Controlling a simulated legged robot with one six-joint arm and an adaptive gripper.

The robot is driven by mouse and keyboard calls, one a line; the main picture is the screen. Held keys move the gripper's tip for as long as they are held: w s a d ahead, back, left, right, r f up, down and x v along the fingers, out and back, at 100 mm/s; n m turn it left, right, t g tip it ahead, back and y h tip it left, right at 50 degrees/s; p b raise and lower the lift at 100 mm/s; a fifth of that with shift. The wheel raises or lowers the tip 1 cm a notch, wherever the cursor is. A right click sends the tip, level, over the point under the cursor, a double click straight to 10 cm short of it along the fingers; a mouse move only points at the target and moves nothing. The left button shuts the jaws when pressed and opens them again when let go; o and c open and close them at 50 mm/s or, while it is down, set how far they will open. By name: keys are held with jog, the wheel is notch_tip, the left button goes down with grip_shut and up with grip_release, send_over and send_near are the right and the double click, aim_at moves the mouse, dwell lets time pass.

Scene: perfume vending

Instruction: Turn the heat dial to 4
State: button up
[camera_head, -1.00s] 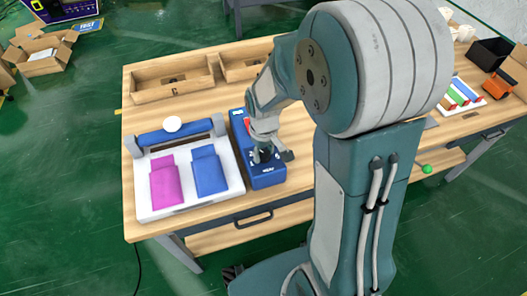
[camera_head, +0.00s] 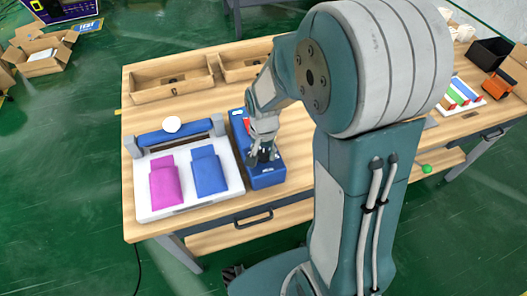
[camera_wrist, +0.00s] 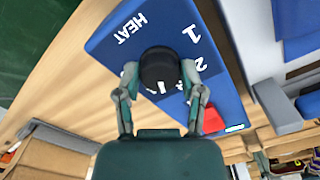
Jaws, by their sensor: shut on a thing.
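The heat dial (camera_wrist: 158,66) is a round black knob with a white mark on top, on a blue control box (camera_wrist: 115,38) labelled HEAT. Printed numbers 1 and 2 show beside it; other numbers are hidden by the knob and fingers, and I cannot tell its exact setting. My gripper (camera_wrist: 161,84) is shut on the dial, one finger on each side.
A white board (camera_head: 224,195) with a pink and a blue pad lies just left of the box. A red switch (camera_wrist: 213,121) is beside my finger in the wrist view. Wooden trays (camera_head: 173,88) stand behind. The table front is clear.

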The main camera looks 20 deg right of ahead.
aim_at(262, 154)
jog(key=m, duration=0.4)
jog(key=shift+s+f+m, duration=0.1)
jog(key=shift+m, duration=0.3)
dwell(0.4)
jog(key=o, duration=1.2)
jog(key=shift+c, duration=0.2)
jog(key=shift+a, duration=0.15)
jog(key=shift+w+r, duration=0.2)
jog(key=shift+r, duration=0.25)
notch_tip(262, 154, up, 11)
jog(key=shift+s+r, duration=0.1)
